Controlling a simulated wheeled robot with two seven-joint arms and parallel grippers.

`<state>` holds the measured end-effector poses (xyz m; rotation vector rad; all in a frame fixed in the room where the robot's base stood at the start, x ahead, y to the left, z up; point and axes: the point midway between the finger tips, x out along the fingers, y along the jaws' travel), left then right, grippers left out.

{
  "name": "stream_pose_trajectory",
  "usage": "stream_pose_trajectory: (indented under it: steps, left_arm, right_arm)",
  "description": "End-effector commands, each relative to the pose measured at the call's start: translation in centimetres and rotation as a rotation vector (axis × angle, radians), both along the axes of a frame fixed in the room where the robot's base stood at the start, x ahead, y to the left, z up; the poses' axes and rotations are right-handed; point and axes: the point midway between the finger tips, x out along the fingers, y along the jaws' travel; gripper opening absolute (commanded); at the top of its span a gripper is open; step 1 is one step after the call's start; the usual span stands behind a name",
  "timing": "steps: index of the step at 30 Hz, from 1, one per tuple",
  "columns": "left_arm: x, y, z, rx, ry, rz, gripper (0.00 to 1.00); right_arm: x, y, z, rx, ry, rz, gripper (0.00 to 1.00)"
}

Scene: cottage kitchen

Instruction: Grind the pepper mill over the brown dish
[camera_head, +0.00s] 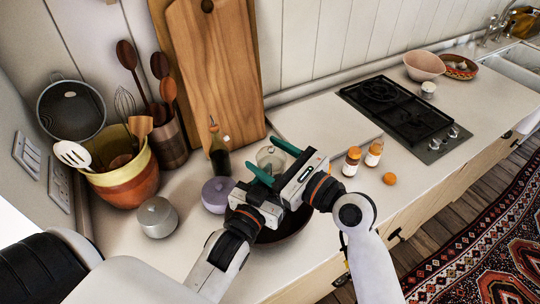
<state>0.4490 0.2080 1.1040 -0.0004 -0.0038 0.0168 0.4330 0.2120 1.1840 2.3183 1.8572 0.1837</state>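The brown dish (292,228) sits on the counter, mostly hidden under my grippers; only parts of its dark rim and inside show. I cannot make out a pepper mill; it may be hidden behind my grippers. My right gripper (267,158) is over the dish's far side, its two green fingers spread apart and pointing to the upper left. A clear round glass piece (270,156) shows in the gap between them; I cannot tell whether they touch it. My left gripper (264,194) is beside it over the dish, its fingers hidden or overlapped.
A lilac pot (216,194), a grey pot (157,217) and a dark bottle (219,150) stand left of the grippers. Two orange spice jars (352,161) (374,152) and an orange fruit (389,179) are right. A hob (405,112) lies beyond. The counter's front edge is close.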

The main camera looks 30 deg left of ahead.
Motion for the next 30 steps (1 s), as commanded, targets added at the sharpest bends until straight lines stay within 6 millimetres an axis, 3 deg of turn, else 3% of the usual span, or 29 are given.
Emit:
stream_pose_trajectory:
  steps: [3, 14, 30]
  left_arm:
    - [0.0, 0.0, 0.1, 0.0, -0.001, 0.001, 0.22]
    - [0.0, 0.1, 0.0, 0.0, 0.001, 0.002, 0.22]
    - [0.0, 0.1, 0.0, 0.0, 0.002, 0.003, 0.22]
  right_arm:
    - [0.0, 0.0, 0.0, 0.0, 0.0, 0.0, 0.75]
    - [-0.1, -0.8, 0.0, 0.0, -0.001, -0.001, 0.75]
    - [-2.3, -10.5, 0.0, -0.002, 0.0, -0.001, 0.75]
